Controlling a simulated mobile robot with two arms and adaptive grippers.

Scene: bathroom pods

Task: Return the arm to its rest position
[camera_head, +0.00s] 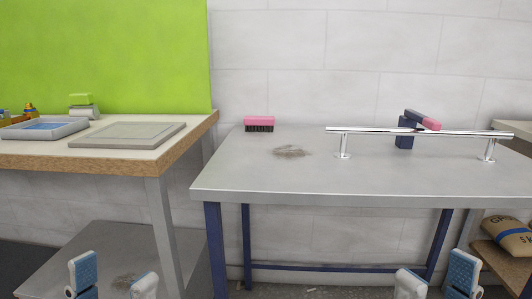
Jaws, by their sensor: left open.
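My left gripper (113,281) shows at the bottom left edge, its two fingertips with blue pads apart and nothing between them. It is in front of the left table and its low shelf. My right gripper (436,281) shows at the bottom right edge, its fingertips also apart and empty. It is in front of the grey metal table (330,188). Both grippers show only at their tips. The arms behind them are out of the picture.
A pink brush (259,124), a dusty smudge (291,151) and a chrome rail (380,132) are on the metal table. The left wooden table (190,131) holds a grey panel (126,135) and a tray (42,130). Sacks (507,235) lie at right.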

